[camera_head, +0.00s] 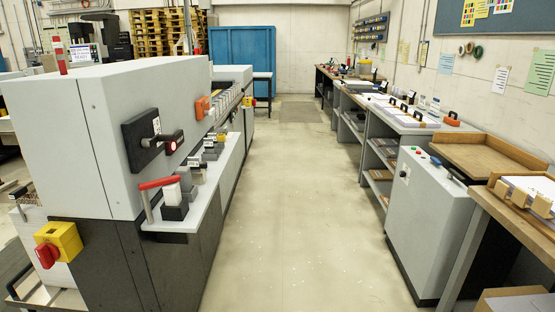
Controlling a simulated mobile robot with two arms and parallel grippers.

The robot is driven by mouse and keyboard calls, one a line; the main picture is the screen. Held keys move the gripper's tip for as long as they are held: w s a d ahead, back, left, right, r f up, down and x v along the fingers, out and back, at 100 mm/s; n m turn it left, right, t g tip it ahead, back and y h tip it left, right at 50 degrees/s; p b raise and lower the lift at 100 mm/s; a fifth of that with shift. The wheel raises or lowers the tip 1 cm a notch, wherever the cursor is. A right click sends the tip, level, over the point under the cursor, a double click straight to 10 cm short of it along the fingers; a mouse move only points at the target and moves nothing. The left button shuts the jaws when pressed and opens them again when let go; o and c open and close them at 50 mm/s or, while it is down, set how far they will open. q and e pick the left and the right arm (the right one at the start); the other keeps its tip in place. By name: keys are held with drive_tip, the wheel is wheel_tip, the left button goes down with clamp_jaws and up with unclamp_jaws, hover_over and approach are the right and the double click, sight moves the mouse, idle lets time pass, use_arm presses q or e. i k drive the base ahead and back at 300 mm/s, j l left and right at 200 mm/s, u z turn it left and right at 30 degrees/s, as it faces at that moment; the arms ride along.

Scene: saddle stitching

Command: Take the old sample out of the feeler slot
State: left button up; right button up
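A long grey machine (150,110) stands along the left. A grey ledge (206,200) juts from its aisle side. On the ledge's near end, a small white block (172,193) stands in or behind a dark block (175,210), beside a red-handled lever (158,183). Several small grey and black units (196,171) line the ledge behind it. I cannot tell which part is the feeler slot or whether the white block is the old sample. Neither of my grippers is in view.
A clear aisle (290,200) runs down the middle. A grey cabinet (420,220) with buttons, a wooden tray (480,155) and benches line the right. A black plate with a red-tipped lever (172,143) sticks out from the machine. A blue partition (242,55) stands far back.

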sight(193, 162)
drive_tip(key=i+l, duration=0.15)
drive_tip(key=i, duration=1.15)
drive_tip(key=i+l, duration=0.15)
drive_tip(key=i, duration=1.2)
drive_tip(key=i+u, duration=0.2)
drive_tip(key=i, duration=0.25)
drive_tip(key=i+l+u, duration=0.15)
drive_tip(key=i, duration=0.25)
drive_tip(key=i+l+u, duration=0.2)
drive_tip(key=i, duration=0.2)
drive_tip(key=i+l+u, duration=0.15)
drive_tip(key=i, duration=0.25)
